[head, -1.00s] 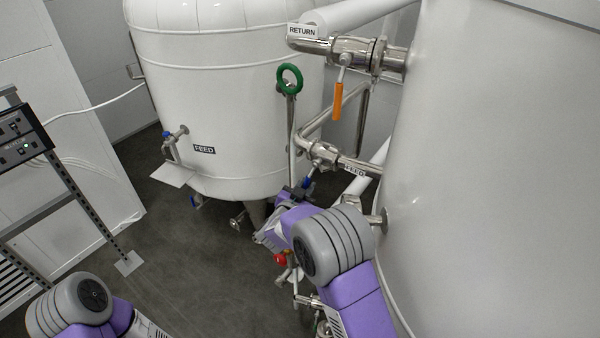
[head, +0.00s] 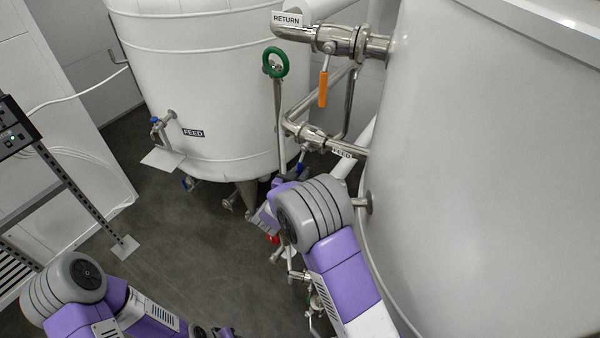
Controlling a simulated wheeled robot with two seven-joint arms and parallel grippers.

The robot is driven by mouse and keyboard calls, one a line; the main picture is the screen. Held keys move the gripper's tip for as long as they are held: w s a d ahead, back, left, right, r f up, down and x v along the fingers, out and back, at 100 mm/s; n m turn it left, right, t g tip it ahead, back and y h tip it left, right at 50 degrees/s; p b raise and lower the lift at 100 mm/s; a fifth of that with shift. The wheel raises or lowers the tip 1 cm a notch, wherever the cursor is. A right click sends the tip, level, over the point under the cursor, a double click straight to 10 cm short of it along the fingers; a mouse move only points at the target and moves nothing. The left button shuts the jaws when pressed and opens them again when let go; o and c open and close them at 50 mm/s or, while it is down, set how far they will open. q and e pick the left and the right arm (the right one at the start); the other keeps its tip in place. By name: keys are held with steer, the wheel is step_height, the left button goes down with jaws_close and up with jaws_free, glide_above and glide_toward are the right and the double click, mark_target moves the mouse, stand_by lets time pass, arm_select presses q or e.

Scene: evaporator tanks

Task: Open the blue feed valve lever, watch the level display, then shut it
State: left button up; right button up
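The feed pipe valve (head: 313,137) sits beside the FEED label on the pipe between the two tanks. Its blue lever (head: 300,169) hangs down from it, and only a small part shows. My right gripper (head: 284,179) is at the lower part of this lever, close to it or touching. My own wrist hides most of the fingers, so I cannot tell whether they are shut on the lever. I cannot make out a level display.
The return valve's orange lever (head: 323,89) hangs above the feed valve. A green handwheel (head: 275,62) stands left of it. A white tank (head: 215,85) is behind, and a large tank (head: 480,170) fills the right. A rack (head: 75,190) stands left; the floor between is open.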

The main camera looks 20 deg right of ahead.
steer(key=o, duration=0.3)
steer(key=shift+o, duration=0.2)
steer(key=shift+s, duration=0.1)
steer(key=v, duration=0.7)
steer(key=shift+s, duration=0.2)
steer(key=shift+a, duration=0.1)
